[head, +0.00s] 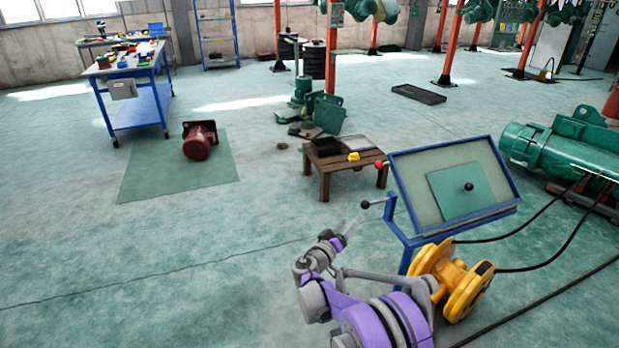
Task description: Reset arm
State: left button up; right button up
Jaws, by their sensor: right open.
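My right arm, purple and grey, comes in from the bottom of the head view. Its right gripper (347,230) is open and empty, held over the bare floor left of the blue-framed stand (407,240). A black-knobbed lever (366,204) of that stand is close to the fingertips in the picture; I cannot tell the gap in depth. My left gripper is not in view.
A yellow flanged part (452,281) is beside my right arm. A low wooden table (340,165) stands behind the gripper. A red motor (200,141) sits on a green mat (150,185). Black cables cross the floor at right. The floor at left is clear.

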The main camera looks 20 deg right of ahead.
jog(key=s+a+r+g+y+p, duration=0.1)
jog(key=s+r+g+y, duration=0.15)
jog(key=s, duration=0.75)
jog(key=s+r+g+y+p, duration=0.2)
jog(key=s+r+y, duration=0.15)
jog(key=s, duration=0.55)
jog(key=s+a+f+n+g+y+p, duration=0.1)
jog(key=s+a+y, duration=0.3)
jog(key=s, duration=0.7)
jog(key=s+a+f+n+y+p, duration=0.1)
jog(key=s+a+y, duration=0.2)
jog(key=s+a, duration=0.5)
jog(key=s, duration=0.3)
jog(key=shift+a+f+g+y, duration=0.2)
jog(key=shift+f+g+y, duration=0.15)
jog(key=shift+y, duration=0.05)
